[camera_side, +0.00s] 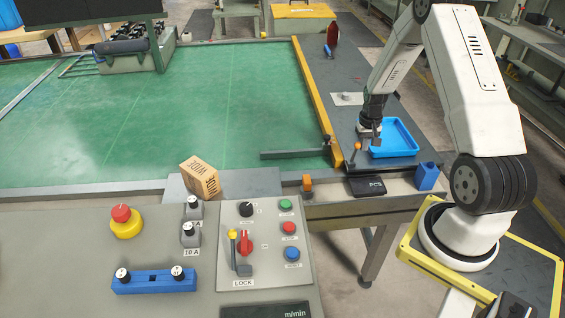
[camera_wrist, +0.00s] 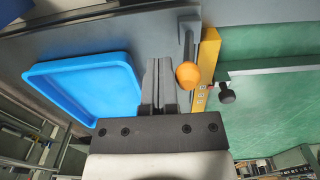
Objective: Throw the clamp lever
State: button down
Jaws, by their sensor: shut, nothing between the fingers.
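A short lever with an orange ball knob (camera_side: 357,147), which looks like the clamp lever, stands on the grey side table beside the yellow rail. My gripper (camera_side: 377,142) points down just right of the knob in the side view, near the blue tray's left edge. In the wrist view my gripper (camera_wrist: 158,65) has its fingers together with nothing between them. A small gap seems to part fingers and knob; I cannot tell whether they touch.
A blue tray (camera_side: 414,150) lies close by my gripper. The yellow rail (camera_side: 312,88) borders the green table (camera_side: 170,120); a dark knob (camera_wrist: 226,94) sits on a bar past it. A black device (camera_side: 366,187) and a blue block (camera_side: 427,177) lie in front.

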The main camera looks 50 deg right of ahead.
aim_at(356, 144)
jog(key=shift+w+a, duration=0.9)
dwell(0.5)
jog(key=shift+w+a, duration=0.2)
jog(key=shift+s+d+r, duration=0.15)
jog(key=shift+r, duration=1.15)
jog(key=shift+s+d+r, duration=0.15)
jog(key=shift+r, duration=1.2)
jog(key=shift+s+d+r, duration=0.15)
jog(key=shift+r, duration=1.15)
jog(key=shift+w+a+r, duration=0.2)
jog(key=shift+a, duration=0.25)
jog(key=w+a+r+n+t, duration=0.1)
jog(key=a+r+n, duration=0.35)
jog(key=a, duration=1.05)
jog(key=s+a+r+n, duration=0.1)
jog(key=s+a+n, duration=0.1)
jog(key=a, duration=0.5)
jog(key=s+a+r+n+t, duration=0.1)
jog(key=s+a+r+n, duration=0.1)
jog(key=s+a, duration=0.2)
jog(key=a, duration=0.3)
jog(key=shift+s+a+t, duration=0.3)
jog(key=shift+s, duration=0.05)
